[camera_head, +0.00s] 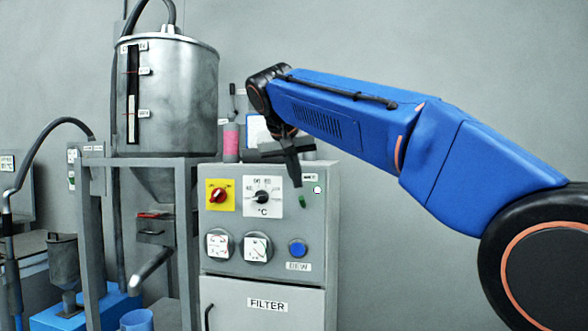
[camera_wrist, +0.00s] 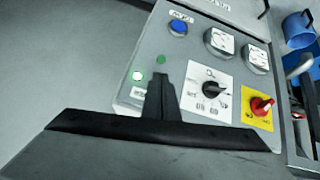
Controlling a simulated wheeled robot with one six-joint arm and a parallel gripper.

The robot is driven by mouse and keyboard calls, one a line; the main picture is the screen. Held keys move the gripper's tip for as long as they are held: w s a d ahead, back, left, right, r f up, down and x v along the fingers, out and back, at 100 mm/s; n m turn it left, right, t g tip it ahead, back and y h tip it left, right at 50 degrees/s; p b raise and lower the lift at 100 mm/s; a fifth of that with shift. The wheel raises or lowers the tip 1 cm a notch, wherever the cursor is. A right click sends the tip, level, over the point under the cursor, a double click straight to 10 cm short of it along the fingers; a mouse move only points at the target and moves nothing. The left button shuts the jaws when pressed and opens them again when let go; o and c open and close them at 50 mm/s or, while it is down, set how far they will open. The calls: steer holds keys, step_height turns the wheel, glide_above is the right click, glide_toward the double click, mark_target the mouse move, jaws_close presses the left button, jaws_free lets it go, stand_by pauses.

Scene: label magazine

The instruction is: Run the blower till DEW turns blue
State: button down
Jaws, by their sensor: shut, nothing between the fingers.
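The DEW lamp (camera_head: 298,249) is blue and sits above its DEW label (camera_head: 298,267) on the grey control panel (camera_head: 285,222). It also shows blue in the wrist view (camera_wrist: 178,27). My gripper (camera_head: 299,184) is shut and empty in front of the panel's upper right part. I cannot tell whether the fingertips touch the panel. In the head view the gripper partly covers this area; the pale button (camera_head: 318,190) shows beside it.
A red switch on a yellow plate (camera_head: 218,195), a °C dial (camera_head: 262,197) and two gauges (camera_head: 257,247) share the panel. A FILTER door (camera_head: 266,304) is below. A steel hopper (camera_head: 178,95) on a frame stands left. The wall side right of the panel is free.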

mark_target(299, 198)
steer(key=shift+x, duration=1.9)
steer(key=shift+s, duration=0.1)
